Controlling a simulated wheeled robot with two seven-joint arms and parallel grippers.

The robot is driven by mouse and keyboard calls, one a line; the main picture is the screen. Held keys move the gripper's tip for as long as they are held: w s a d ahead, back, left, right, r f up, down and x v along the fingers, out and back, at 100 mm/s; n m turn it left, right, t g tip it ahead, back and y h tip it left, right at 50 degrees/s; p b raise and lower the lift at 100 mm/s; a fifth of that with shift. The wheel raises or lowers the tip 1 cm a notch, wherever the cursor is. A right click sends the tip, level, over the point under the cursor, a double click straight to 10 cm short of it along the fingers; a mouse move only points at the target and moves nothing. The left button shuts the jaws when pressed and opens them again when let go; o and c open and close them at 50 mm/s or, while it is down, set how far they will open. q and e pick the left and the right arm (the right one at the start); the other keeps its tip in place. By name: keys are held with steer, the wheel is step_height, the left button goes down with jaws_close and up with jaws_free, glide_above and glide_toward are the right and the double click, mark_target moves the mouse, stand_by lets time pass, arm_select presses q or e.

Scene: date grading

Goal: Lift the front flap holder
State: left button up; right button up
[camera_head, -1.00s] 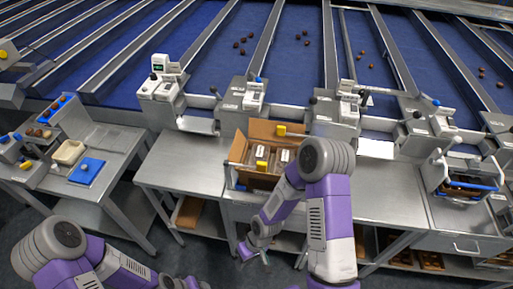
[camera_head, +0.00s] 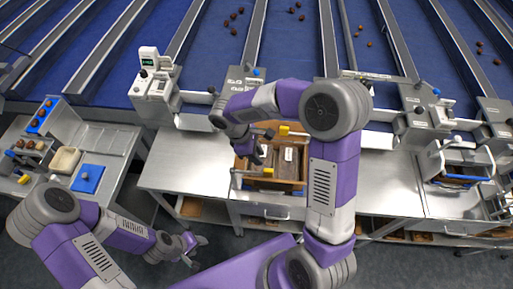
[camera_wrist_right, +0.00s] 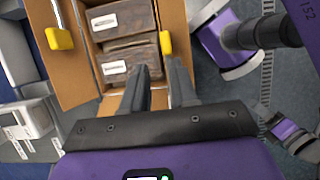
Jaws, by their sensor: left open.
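The open cardboard carton (camera_head: 300,181) stands on the steel table and also fills the upper part of the right wrist view (camera_wrist_right: 82,92). The yellow front flap holder (camera_head: 268,172) sits on its near edge; in the right wrist view it is the right-hand yellow piece (camera_wrist_right: 167,43). A second yellow holder (camera_head: 284,130) sits on the far side, on the left in the wrist view (camera_wrist_right: 60,38). My right gripper (camera_wrist_right: 160,68) is open over the carton, its fingertips just short of the front holder; contact is not clear. My left gripper (camera_head: 190,252) is open and empty, low at the left.
Two labelled dark packs (camera_wrist_right: 130,64) lie inside the carton. A scale (camera_head: 153,88) and sorter chutes stand behind the table. A side table with a beige tray (camera_head: 65,160) and blue pad (camera_head: 88,178) is at left. The tabletop left of the carton is clear.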

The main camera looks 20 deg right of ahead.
mark_target(268, 170)
steer(key=x, duration=0.3)
steer(key=s+x, duration=0.1)
steer(key=x, duration=0.3)
steer(key=shift+s, duration=0.25)
steer(key=shift+w, duration=0.1)
steer(key=shift+c, duration=0.2)
jaws_close()
